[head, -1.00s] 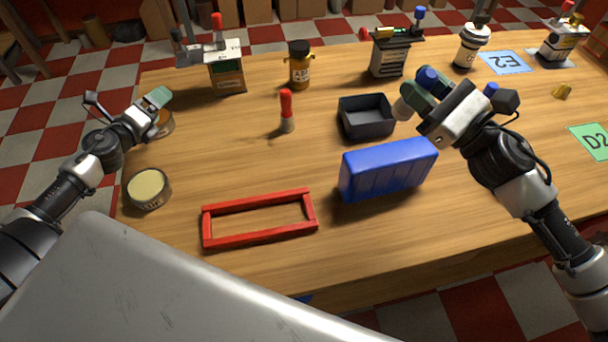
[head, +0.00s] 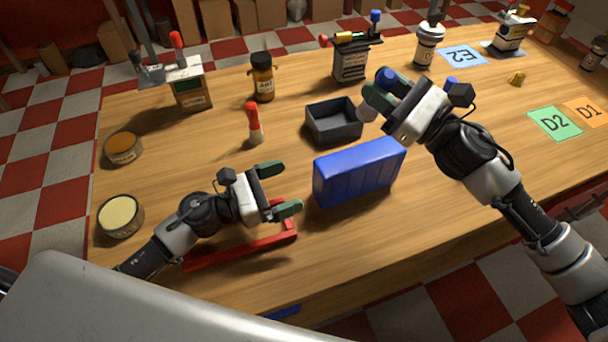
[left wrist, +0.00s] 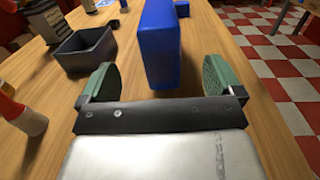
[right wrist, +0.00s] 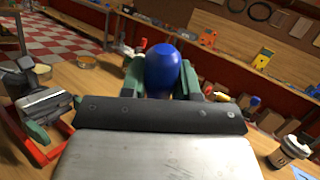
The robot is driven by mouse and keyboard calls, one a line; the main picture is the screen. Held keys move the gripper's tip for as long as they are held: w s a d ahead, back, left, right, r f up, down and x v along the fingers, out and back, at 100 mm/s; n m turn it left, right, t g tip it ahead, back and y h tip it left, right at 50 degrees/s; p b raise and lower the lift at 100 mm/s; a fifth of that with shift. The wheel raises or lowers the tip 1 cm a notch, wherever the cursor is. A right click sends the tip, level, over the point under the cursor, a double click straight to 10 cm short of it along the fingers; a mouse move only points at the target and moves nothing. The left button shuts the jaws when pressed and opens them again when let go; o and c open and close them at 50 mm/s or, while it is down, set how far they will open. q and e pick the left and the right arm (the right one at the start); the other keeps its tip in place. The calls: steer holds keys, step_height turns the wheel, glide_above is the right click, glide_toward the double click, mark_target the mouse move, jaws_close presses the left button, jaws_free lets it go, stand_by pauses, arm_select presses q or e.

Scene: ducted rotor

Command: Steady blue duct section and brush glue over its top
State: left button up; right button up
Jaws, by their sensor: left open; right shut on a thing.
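The blue duct section (head: 358,172) stands on the table as a long upright block. My left gripper (head: 283,188) is open and empty, just left of its near end. In the left wrist view the blue duct section (left wrist: 160,45) is straight ahead, between the lines of the two green fingers (left wrist: 160,78), with no contact visible. My right gripper (head: 378,95) is shut on a blue-topped tool (head: 388,78) with a pale lower part, held above the table behind the duct section. Its rounded blue top (right wrist: 164,68) shows between the fingers in the right wrist view; its lower end is hidden there.
A dark open tray (head: 333,124) is behind the duct section. A red frame (head: 240,250) lies partly under my left arm. A red-topped tool (head: 254,124) and two round tins (head: 121,216) are left. Green mat D2 (head: 554,123) is right, with clear wood before it.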

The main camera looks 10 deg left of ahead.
mark_target(332, 169)
arm_select(q)
steer(key=x, duration=1.1)
steer(key=shift+w, duration=0.1)
steer(key=c, duration=1.1)
